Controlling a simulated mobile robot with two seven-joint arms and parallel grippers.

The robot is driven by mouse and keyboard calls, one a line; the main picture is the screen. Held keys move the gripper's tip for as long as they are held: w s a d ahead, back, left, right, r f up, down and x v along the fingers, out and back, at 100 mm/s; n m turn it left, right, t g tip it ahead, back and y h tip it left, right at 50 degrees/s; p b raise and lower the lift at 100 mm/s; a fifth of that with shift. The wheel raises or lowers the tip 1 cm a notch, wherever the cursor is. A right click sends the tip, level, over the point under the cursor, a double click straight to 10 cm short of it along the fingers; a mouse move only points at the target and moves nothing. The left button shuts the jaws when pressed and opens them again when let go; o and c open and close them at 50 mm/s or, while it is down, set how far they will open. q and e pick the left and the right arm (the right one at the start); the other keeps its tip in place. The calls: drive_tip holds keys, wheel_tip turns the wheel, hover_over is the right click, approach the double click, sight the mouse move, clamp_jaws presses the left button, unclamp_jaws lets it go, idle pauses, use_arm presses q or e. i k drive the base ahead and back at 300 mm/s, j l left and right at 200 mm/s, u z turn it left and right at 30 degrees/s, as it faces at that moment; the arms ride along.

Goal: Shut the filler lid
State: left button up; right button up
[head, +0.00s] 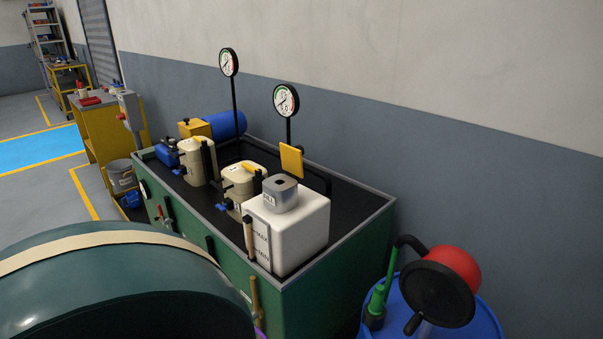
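The filler lid (291,161) is a yellow square plate. It stands raised, close to upright, at the back edge of the grey filler neck (281,201) marked FILL. The neck's top shows a dark opening, and the lid is clear of it. The neck sits on top of a white tank (308,226) with MAX and MIN marks on its front. The lid's hinge is too small to make out. Neither of my grippers is in view.
The tank stands in a green-walled trough (330,295) with two cream containers, yellow-handled valves and two dial gauges on posts. A blue drum (485,320) with a red-and-black hand pump is at right. A large dark green rounded body (130,290) fills the lower left.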

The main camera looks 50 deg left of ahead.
sight(291, 156)
drive_tip(key=k+j+u, duration=0.1)
drive_tip(key=u, duration=1.6)
